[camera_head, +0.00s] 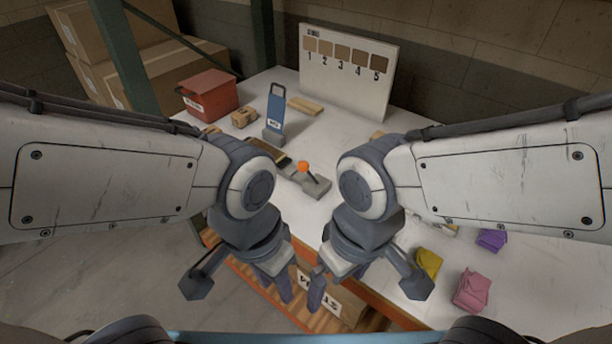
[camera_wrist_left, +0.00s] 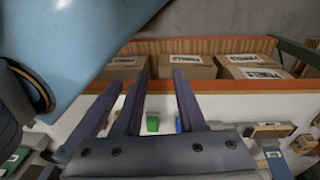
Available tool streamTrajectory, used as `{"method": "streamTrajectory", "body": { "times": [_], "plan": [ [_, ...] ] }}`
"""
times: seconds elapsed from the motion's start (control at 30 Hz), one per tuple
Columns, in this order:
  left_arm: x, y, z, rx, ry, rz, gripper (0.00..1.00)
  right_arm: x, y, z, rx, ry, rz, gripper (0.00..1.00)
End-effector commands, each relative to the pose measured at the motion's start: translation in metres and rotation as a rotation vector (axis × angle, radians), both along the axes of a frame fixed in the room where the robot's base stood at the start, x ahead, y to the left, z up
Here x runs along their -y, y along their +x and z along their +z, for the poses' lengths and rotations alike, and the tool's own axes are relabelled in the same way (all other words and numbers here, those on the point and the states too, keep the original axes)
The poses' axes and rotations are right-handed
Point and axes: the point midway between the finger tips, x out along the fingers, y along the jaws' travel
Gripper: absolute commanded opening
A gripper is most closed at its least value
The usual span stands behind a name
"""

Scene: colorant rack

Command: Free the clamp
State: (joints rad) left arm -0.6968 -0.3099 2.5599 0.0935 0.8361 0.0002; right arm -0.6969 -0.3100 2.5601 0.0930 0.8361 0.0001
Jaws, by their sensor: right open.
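The clamp (camera_head: 308,183) is on the white table in the head view, a grey base with a dark lever topped by an orange knob (camera_head: 303,167). The lever stands up at a tilt; the clamp's left end is partly hidden behind my left arm. I cannot tell from here what it grips. My left gripper (camera_head: 280,290) hangs low, nearer to me than the clamp, over the table's front edge. In the left wrist view its fingers (camera_wrist_left: 158,100) are apart with nothing between them. My right gripper (camera_head: 318,290) hangs beside it, open and empty. Both are clear of the clamp.
A red box (camera_head: 209,93), a blue upright stand (camera_head: 275,110) and a small wooden block (camera_head: 243,117) stand at the back left. A numbered board (camera_head: 346,75) is behind. Yellow (camera_head: 428,262), pink (camera_head: 471,291) and purple (camera_head: 491,240) packets lie at the right.

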Motion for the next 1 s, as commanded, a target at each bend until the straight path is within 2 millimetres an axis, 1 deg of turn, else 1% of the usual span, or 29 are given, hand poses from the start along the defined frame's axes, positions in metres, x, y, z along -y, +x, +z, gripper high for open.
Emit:
{"method": "streamTrajectory", "body": {
  "times": [0.03,0.07,0.1,0.17,0.27,0.37,0.4,0.47,0.5,0.57,0.6,0.67,0.73,0.8,0.87,0.9,1.0],
  "plan": [
    [0.0,0.0,-0.002,-0.004,-0.003,0.011,0.16,0.0,0.0,-0.002,0.0,0.0,0.0,1.0],
    [0.0,0.0,-0.004,-0.011,-0.005,0.025,0.04,0.0,0.0,-0.004,0.0,0.0,0.0,1.0],
    [0.0,0.0,-0.009,-0.025,-0.013,0.057,0.0,0.0,0.0,-0.008,0.0,0.0,0.0,1.0],
    [0.001,0.0,-0.018,-0.057,-0.031,0.131,0.0,0.0,0.0,-0.018,0.0,0.0,0.0,1.0],
    [0.006,0.001,-0.041,-0.151,-0.084,0.342,0.0,0.0,0.0,-0.041,0.0,0.0,0.0,1.0],
    [0.016,0.008,-0.065,-0.28,-0.171,0.63,0.0,0.0,0.0,-0.07,0.0,0.0,0.0,1.0],
    [0.02,0.014,-0.073,-0.334,-0.214,0.753,0.0,0.0,0.0,-0.082,0.0,0.0,0.0,1.0],
    [0.027,0.025,-0.083,-0.418,-0.283,0.934,0.0,0.0,0.0,-0.099,0.0,0.0,0.0,1.0],
    [0.031,0.035,-0.088,-0.475,-0.332,1.053,0.0,0.0,0.0,-0.11,0.0,0.0,0.0,1.0],
    [0.034,0.053,-0.096,-0.557,-0.412,1.226,0.0,0.0,0.0,-0.126,0.0,0.0,0.0,1.0],
    [0.035,0.066,-0.1,-0.615,-0.47,1.339,0.0,0.0,0.0,-0.137,0.0,0.0,0.0,1.0],
    [0.033,0.089,-0.105,-0.698,-0.565,1.502,0.0,0.0,0.0,-0.154,0.0,0.0,0.0,1.0],
    [0.026,0.119,-0.11,-0.797,-0.687,1.681,0.0,0.0,0.0,-0.172,0.0,0.0,0.0,1.0],
    [0.012,0.148,-0.113,-0.891,-0.816,1.838,0.0,0.0,0.0,-0.189,0.0,0.0,0.0,1.0],
    [-0.003,0.172,-0.114,-0.964,-0.929,1.951,0.0,0.0,0.0,-0.202,0.0,0.0,0.0,1.0],
    [-0.014,0.185,-0.114,-1.008,-1.0,2.013,0.0,0.0,0.0,-0.209,0.0,0.0,0.0,1.0],
    [-0.041,0.213,-0.113,-1.1,-1.16,2.13,0.0,0.0,0.0,-0.223,0.0,0.0,0.001,1.0]
  ]
}}
